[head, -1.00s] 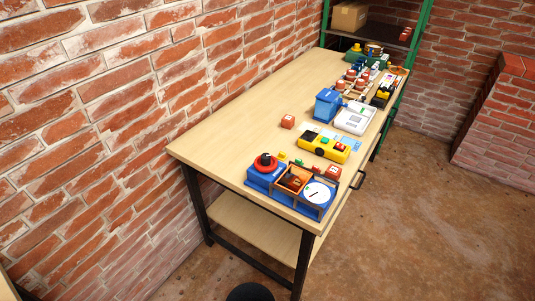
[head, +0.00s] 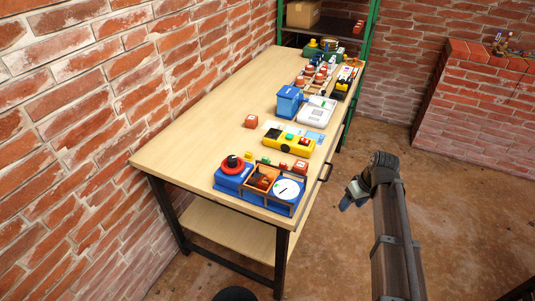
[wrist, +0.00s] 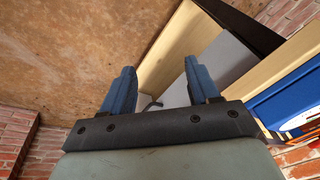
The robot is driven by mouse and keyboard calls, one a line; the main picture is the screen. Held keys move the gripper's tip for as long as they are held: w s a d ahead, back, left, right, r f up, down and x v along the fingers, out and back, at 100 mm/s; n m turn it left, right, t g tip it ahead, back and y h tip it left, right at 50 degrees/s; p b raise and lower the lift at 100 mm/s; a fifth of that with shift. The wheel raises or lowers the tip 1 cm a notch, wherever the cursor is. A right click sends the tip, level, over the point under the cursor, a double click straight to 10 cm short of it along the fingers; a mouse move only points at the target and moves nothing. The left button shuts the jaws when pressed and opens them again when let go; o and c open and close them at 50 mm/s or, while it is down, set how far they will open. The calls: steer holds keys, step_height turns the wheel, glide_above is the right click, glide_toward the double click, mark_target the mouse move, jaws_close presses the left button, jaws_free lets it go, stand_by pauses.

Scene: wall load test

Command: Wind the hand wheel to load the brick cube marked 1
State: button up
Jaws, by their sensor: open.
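The red hand wheel (head: 236,168) with a black knob sits at the left end of a blue load tester (head: 232,183) on the table's near end. A wood-framed bay in its middle holds a dark and reddish thing, too small to identify. A white dial (head: 288,189) is at its right end. Small red brick cubes (head: 301,166) stand behind the tester; I cannot read which is marked 1. My gripper (head: 352,196) is open and empty, off the table's right side, apart from the tester. In the wrist view its blue fingers (wrist: 159,67) are spread, and the tester's blue side (wrist: 292,98) shows at right.
A yellow device (head: 290,142), a lone red cube (head: 251,121), a blue bin (head: 290,101) and a white device (head: 316,112) stand farther back on the table (head: 190,130). Its left part is clear. A drawer handle (head: 326,172) sticks out at the right edge.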

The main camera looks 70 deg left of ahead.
steer(key=s+a+r+n, duration=0.4)
steer(key=s+a+r, duration=0.8)
steer(key=r, duration=0.1)
steer(key=n+g+y, duration=0.1)
steer(key=n, duration=0.3)
glide_toward(232, 158)
steer(key=x, duration=0.8)
steer(key=shift+a+f, duration=0.1)
steer(key=shift+f, duration=0.2)
steer(key=c, duration=1)
